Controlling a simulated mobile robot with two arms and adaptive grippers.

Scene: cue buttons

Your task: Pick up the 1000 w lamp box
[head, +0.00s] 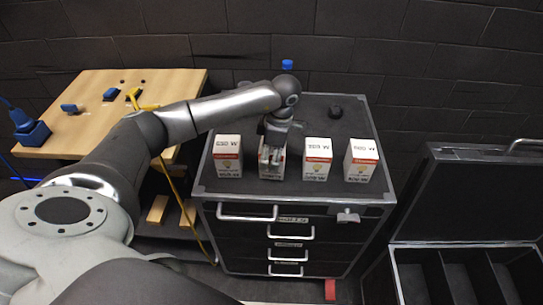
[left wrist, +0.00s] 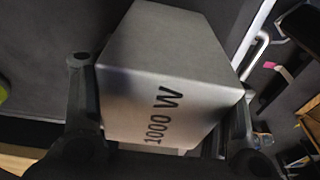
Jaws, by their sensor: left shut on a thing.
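The 1000 W lamp box (left wrist: 165,75) fills the middle of the left wrist view, white with "1000 W" printed on the face toward the camera. It stands between the two fingers of my left gripper (left wrist: 160,130), which is shut on it. In the head view my left gripper (head: 272,150) reaches down from above onto this box (head: 271,172), second from the left in a row on the black cabinet; the gripper hides much of it. I cannot tell whether the box is lifted. My right gripper is not in view.
Similar lamp boxes stand beside it: one to the left (head: 228,155) and two to the right (head: 317,158) (head: 361,159). The cabinet top (head: 330,190) is clear in front. A wooden table (head: 90,135) stands left, an open black case (head: 460,250) right.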

